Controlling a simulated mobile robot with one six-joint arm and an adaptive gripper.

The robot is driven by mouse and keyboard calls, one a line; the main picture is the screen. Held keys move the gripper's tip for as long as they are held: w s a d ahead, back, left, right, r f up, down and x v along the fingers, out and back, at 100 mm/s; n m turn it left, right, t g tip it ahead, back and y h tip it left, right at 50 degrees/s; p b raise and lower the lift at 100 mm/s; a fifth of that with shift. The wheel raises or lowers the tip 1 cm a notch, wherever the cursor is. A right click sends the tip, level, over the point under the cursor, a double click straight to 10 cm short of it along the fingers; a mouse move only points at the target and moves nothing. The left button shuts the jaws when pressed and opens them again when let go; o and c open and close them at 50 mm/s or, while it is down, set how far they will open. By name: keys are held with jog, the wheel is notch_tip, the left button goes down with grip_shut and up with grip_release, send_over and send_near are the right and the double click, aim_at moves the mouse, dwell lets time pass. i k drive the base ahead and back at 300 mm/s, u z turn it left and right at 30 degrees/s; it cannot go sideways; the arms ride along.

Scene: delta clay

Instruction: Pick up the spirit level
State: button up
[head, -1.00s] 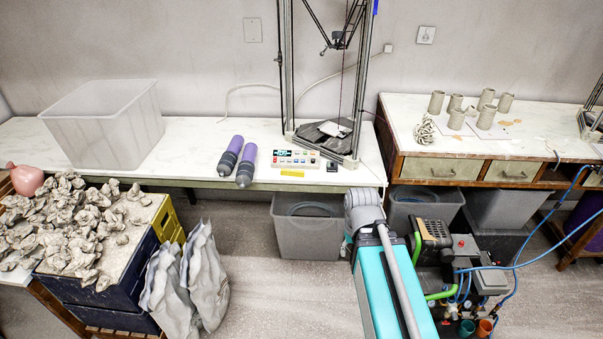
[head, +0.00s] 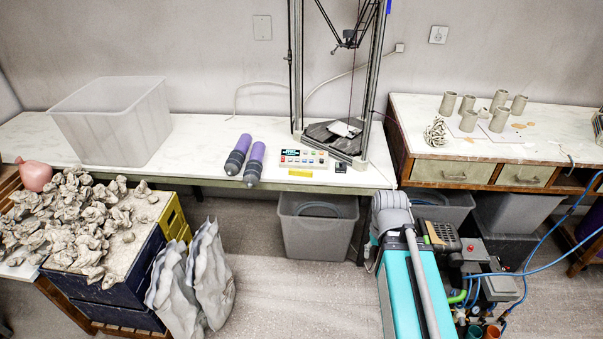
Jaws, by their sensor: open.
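A small flat yellow bar (head: 300,173), which looks like the spirit level, lies at the front edge of the long white-topped bench (head: 208,150). It is just in front of the grey control panel with coloured buttons. It is too small to make out any vial. Nothing touches it from above. My teal and grey arm shows at the lower right, in front of the bench and apart from the bar. My gripper is not in view.
Two purple and dark cylinders (head: 237,155) lie left of the control panel (head: 303,159). A tall-framed printer (head: 298,80) stands behind it. A translucent bin (head: 112,125) stands on the bench. A grey bin (head: 317,230) is below; clay bags (head: 205,275) stand on the floor.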

aim_at(295, 172)
jog(key=z, duration=0.05)
jog(key=i, duration=0.95)
jog(key=u, duration=0.05)
